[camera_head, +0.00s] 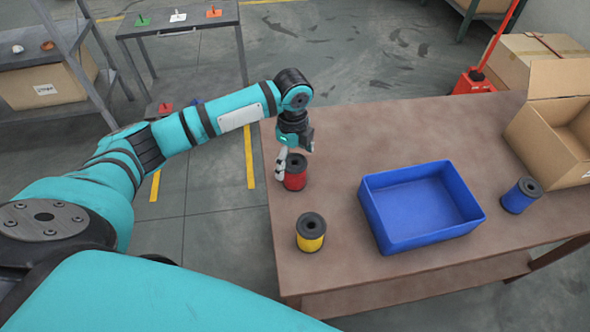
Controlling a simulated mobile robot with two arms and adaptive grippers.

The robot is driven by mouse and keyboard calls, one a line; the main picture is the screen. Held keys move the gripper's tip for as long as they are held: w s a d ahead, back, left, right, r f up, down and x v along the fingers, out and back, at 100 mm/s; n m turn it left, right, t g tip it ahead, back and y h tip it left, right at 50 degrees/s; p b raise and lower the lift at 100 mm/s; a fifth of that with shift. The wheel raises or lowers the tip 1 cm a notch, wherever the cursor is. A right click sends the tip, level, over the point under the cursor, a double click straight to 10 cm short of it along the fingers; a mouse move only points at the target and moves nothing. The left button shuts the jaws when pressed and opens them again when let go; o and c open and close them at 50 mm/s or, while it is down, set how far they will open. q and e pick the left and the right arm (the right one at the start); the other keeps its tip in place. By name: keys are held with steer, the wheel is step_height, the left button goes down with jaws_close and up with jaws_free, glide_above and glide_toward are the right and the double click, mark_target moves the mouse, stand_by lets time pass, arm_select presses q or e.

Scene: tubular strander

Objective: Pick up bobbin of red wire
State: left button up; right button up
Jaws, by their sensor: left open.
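The bobbin of red wire (295,177) stands upright on the brown table (345,277), near its left edge. It has dark end flanges and a hole in the top. My left gripper (287,164) points down at the bobbin from above, with a finger close to its left side. The gripper is open. Whether a finger touches the bobbin cannot be told, and the other finger is hard to make out. My right gripper is not in view.
A yellow bobbin (311,236) stands in front of the red one. An empty blue bin (397,242) sits to the right, with a blue bobbin (520,196) beyond it. An open cardboard box (545,133) stands at the table's right end. The table's back middle is clear.

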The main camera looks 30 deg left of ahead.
arm_select(q)
steer(key=shift+w+d+f+p, duration=0.15)
steer(key=shift+f+p, duration=0.2)
steer(key=shift+f, duration=1.35)
steer(key=shift+w+a+f+p, duration=0.1)
steer(key=shift+f+p, duration=0.25)
steer(key=shift+f, duration=1.3)
steer(key=c, duration=1.5)
